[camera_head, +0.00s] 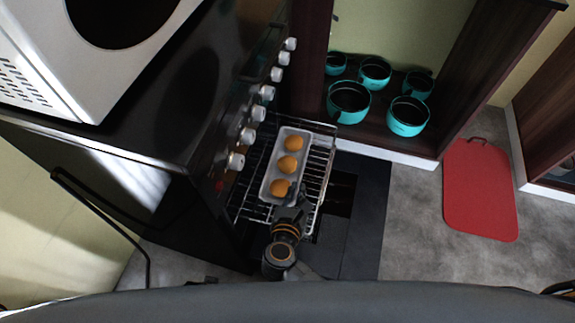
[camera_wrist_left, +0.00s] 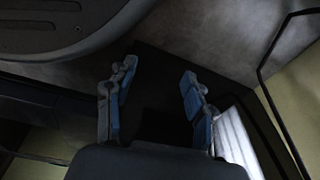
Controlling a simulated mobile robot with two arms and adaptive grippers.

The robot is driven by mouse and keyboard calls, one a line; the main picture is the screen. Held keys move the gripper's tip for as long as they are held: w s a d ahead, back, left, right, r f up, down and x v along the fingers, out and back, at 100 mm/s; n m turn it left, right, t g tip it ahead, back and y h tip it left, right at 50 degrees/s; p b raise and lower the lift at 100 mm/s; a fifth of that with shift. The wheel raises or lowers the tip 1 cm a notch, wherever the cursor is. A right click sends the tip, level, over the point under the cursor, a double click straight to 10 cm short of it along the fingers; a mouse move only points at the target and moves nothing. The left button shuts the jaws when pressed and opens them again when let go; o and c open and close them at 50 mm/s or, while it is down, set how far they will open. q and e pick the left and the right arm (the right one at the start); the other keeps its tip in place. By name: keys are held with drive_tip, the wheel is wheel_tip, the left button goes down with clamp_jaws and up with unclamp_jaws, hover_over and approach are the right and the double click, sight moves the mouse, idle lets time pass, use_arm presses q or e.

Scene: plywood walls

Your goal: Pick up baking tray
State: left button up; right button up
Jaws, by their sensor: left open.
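The grey baking tray (camera_head: 297,133) holds three round orange-brown buns (camera_head: 288,165) in a row. It sits on a pulled-out wire oven rack (camera_head: 323,158) in front of the oven. My right gripper (camera_head: 293,196) is at the near end of the tray, close to its edge and the nearest bun. It is too small and dark to tell whether its fingers are open or touch the tray. My left gripper (camera_wrist_left: 156,82) shows in the left wrist view, with its fingers apart and nothing between them. It is not seen in the head view.
The black oven (camera_head: 195,120) with white knobs stands left of the rack, with a white microwave (camera_head: 60,70) on top. An open cabinet with several teal pots (camera_head: 408,117) is behind. A red board (camera_head: 480,190) lies on the floor at right.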

drive_tip(key=x, duration=0.5)
drive_tip(key=shift+w+f, duration=0.15)
drive_tip(key=shift+w, duration=0.05)
drive_tip(key=shift+w+f, duration=0.15)
drive_tip(key=shift+w, duration=0.15)
drive_tip(key=shift+w+d, duration=0.1)
drive_tip(key=shift+w, duration=0.1)
use_arm(q)
drive_tip(key=shift+w+r, duration=0.55)
drive_tip(key=shift+r, duration=0.15)
use_arm(e)
clamp_jaws()
